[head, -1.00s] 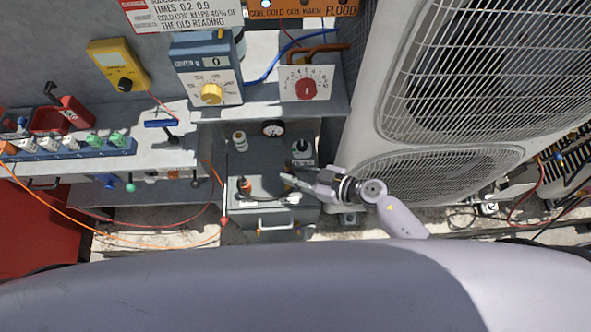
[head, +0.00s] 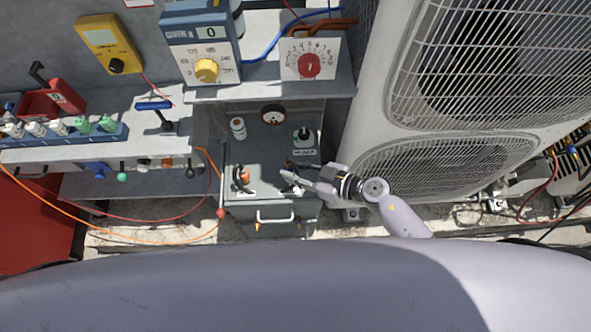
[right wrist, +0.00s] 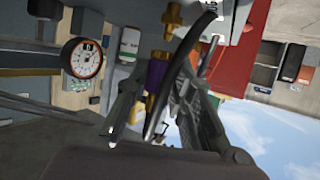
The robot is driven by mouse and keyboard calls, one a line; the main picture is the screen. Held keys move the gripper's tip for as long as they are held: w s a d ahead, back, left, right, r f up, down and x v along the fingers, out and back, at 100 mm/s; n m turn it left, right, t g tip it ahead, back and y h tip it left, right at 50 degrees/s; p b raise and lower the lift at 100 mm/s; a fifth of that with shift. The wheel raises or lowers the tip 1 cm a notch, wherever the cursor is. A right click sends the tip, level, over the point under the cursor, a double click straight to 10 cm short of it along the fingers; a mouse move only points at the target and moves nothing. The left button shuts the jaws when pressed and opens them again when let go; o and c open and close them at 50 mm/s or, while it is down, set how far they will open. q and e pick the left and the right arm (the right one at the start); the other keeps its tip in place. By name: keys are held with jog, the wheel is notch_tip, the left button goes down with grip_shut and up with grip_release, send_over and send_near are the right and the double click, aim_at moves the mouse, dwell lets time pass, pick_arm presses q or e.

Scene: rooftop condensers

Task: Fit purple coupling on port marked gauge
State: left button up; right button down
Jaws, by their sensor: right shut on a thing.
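My right gripper (head: 286,181) is over the front right part of the grey cabinet top (head: 265,158) in the head view. In the right wrist view, a purple coupling (right wrist: 157,75) with brass ends sits between its fingers (right wrist: 160,88), and the gripper is shut on it. A black hose (right wrist: 182,62) curves past in front. The coupling cannot be made out in the head view. A dark upright fitting (head: 303,134) with a small white label (head: 305,152) stands at the back right of the cabinet; I cannot read the label surely. My left gripper is out of view.
A round gauge (head: 273,115) stands at the cabinet's back, a white bottle (head: 238,128) at its back left, and an orange-topped fitting (head: 243,176) at its front left. A shelf (head: 270,90) overhangs behind. A large condenser (head: 385,110) walls off the right.

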pick_arm(q)
jog(key=shift+p, duration=0.3)
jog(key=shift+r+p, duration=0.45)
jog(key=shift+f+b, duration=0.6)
pick_arm(e)
jog(key=shift+f, duration=1.4)
dwell(1.3)
jog(key=c, duration=1.3)
grip_release()
pick_arm(q)
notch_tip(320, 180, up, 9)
jog(key=p, duration=0.9)
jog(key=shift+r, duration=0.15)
pick_arm(e)
notch_tip(320, 180, up, 8)
jog(key=shift+f, duration=0.2)
